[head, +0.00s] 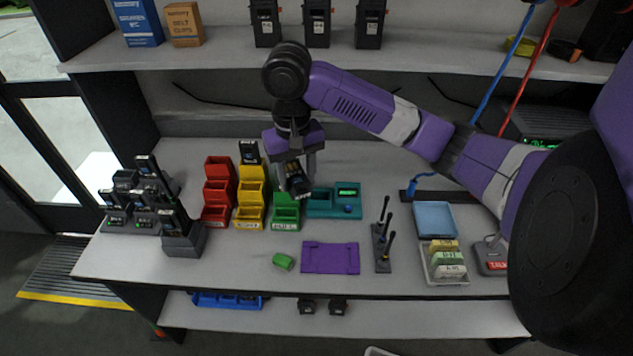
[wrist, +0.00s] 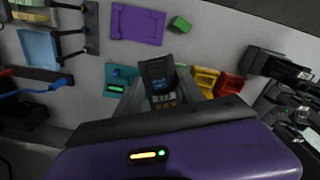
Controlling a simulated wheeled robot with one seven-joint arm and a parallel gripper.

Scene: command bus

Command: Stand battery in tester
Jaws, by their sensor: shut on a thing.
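My gripper (head: 296,174) is shut on a dark battery (head: 297,186), which hangs tilted above the bench. In the wrist view the battery (wrist: 158,72) sits between the two grey fingers, showing a dark screen-like face and a small label. The teal tester (head: 333,213) stands on the bench just right of and below the battery in the head view. It has an open well on its left and a lit green display on its right. In the wrist view the tester (wrist: 118,73) is left of the battery, partly hidden by it and a finger.
Green bins (head: 286,223), yellow bins (head: 249,216) and red bins (head: 217,213) stand left of the tester. A purple mat (head: 330,258), a green block (head: 283,261) and a rack of black sticks (head: 382,248) lie in front. Radios in chargers (head: 177,235) crowd the left end.

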